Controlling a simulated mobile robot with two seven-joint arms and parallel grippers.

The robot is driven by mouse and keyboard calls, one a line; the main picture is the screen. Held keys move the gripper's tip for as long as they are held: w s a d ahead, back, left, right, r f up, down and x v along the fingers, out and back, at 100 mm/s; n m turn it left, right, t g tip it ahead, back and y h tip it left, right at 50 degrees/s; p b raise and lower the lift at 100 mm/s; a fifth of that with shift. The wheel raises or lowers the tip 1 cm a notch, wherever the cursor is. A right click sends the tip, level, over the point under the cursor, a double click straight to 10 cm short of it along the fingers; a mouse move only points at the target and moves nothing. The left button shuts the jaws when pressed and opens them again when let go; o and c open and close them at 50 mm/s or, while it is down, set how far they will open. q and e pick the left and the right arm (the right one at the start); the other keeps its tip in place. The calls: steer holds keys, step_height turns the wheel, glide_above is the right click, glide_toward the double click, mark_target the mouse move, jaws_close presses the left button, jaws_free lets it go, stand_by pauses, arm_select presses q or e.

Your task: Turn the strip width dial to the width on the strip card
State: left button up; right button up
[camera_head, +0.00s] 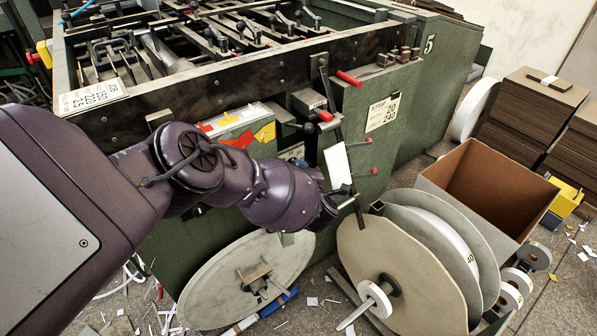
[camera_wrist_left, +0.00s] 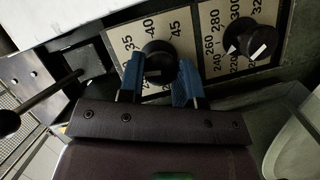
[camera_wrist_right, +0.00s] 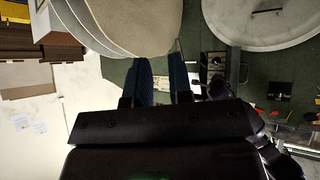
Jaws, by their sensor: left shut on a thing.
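In the left wrist view, a black dial knob (camera_wrist_left: 158,58) sits on a pale plate marked 35, 40 and 45. My left gripper (camera_wrist_left: 161,80) is shut on this knob, with a blue finger on each side. A pale mark shows on the knob's near side, but I cannot tell its exact reading. In the head view, my left wrist hides the dial and the fingers. A white card (camera_head: 383,112) on the green machine's front seems to read STRIP, 20 and 240. My right gripper (camera_wrist_right: 162,70) is open, with a gap between its blue fingers.
A second dial (camera_wrist_left: 252,42), marked about 240 to 320, is just right of the held knob. A black-knobbed lever (camera_wrist_left: 10,122) stands at the left. Large reels (camera_head: 400,265) and an open brown box (camera_head: 480,185) stand at the right.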

steer(key=shift+w, duration=0.2)
arm_select(q)
steer(key=o, duration=0.9)
steer(key=shift+s+d, duration=0.1)
steer(key=shift+s, duration=0.05)
arm_select(e)
steer(key=shift+r, duration=0.1)
